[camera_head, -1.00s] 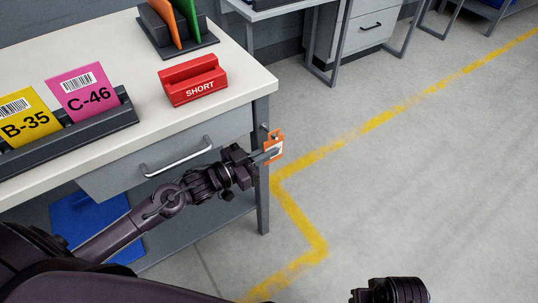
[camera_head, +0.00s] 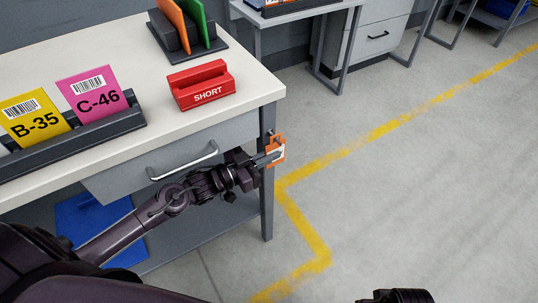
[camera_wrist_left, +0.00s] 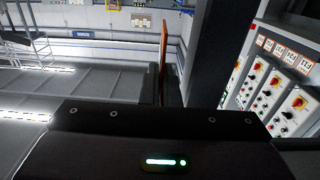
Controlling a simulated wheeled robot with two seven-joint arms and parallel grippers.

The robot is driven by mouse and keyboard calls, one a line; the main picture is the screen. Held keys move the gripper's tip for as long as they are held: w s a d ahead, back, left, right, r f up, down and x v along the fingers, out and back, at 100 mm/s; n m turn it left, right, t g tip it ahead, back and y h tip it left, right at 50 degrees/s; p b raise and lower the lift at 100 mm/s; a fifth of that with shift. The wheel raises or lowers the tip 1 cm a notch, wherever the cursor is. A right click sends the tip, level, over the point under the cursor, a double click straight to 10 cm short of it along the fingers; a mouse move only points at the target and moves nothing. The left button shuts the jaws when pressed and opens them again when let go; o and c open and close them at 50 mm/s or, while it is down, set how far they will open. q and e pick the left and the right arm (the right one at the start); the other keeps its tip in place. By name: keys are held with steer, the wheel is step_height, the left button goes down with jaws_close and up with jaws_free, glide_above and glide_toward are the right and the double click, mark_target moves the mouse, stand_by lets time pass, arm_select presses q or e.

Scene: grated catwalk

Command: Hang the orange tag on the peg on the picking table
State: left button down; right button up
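The orange tag (camera_head: 279,153), with a white label, is at the right end of the picking table (camera_head: 110,137), by its front corner leg. My left gripper (camera_head: 268,158) has its grey fingers closed on the tag. A small dark peg (camera_head: 270,133) sticks out at the table's end, right at the tag's upper edge. I cannot tell whether the tag is around the peg or only beside it. In the left wrist view a thin upright orange edge (camera_wrist_left: 163,50) shows, apparently the tag edge-on. My right gripper (camera_head: 396,296) shows only partly at the bottom edge; its fingers are hidden.
On the table stand a red SHORT block (camera_head: 202,87), a dark rack (camera_head: 90,133) with yellow and pink cards, and a holder (camera_head: 187,40) with orange and green cards. A drawer handle (camera_head: 183,162) lies behind my left arm. The floor to the right is clear.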

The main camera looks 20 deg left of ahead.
arm_select(q)
steer(key=c, duration=1.6)
jaws_free()
arm_select(e)
steer(key=shift+r, duration=0.1)
steer(key=shift+w, duration=0.1)
arm_select(q)
steer(key=shift+s+a, duration=0.3)
steer(key=p+v, duration=0.1)
steer(key=v, duration=0.6)
arm_select(e)
steer(key=f, duration=0.4)
steer(key=shift+w+d+f, duration=0.1)
steer(key=shift+w+f, duration=0.2)
steer(key=shift+w, duration=0.05)
